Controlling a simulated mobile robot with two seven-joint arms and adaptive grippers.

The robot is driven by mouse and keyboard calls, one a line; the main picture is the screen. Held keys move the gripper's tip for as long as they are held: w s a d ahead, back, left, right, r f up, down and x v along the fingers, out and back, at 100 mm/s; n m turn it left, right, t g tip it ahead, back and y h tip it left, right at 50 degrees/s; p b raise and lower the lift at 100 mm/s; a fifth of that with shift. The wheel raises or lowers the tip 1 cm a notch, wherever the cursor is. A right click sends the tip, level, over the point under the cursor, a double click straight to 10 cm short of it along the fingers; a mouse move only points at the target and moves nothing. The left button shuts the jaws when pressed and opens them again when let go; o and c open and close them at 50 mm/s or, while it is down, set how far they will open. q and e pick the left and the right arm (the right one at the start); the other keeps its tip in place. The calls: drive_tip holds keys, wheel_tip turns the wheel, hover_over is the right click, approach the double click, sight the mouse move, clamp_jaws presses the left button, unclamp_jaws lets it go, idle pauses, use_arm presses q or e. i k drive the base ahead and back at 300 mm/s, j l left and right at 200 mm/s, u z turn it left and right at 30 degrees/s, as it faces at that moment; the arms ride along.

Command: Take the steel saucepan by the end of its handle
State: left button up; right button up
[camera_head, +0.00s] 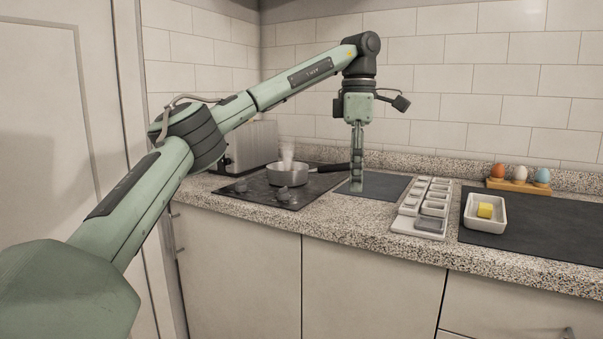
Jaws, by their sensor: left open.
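The steel saucepan (287,175) sits on the black hob, with pale steam or vapour above it. My right gripper is not in view.
A dark mat (385,187) lies under and right of the gripper. A white compartment tray (408,225), a white dish (471,221) with a yellow block (485,210), and a wooden egg holder (520,188) stand further right. A metal appliance (247,146) stands behind the hob.

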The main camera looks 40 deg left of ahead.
sight(277, 176)
drive_tip(key=i+j, duration=0.95)
drive_tip(key=i, duration=0.1)
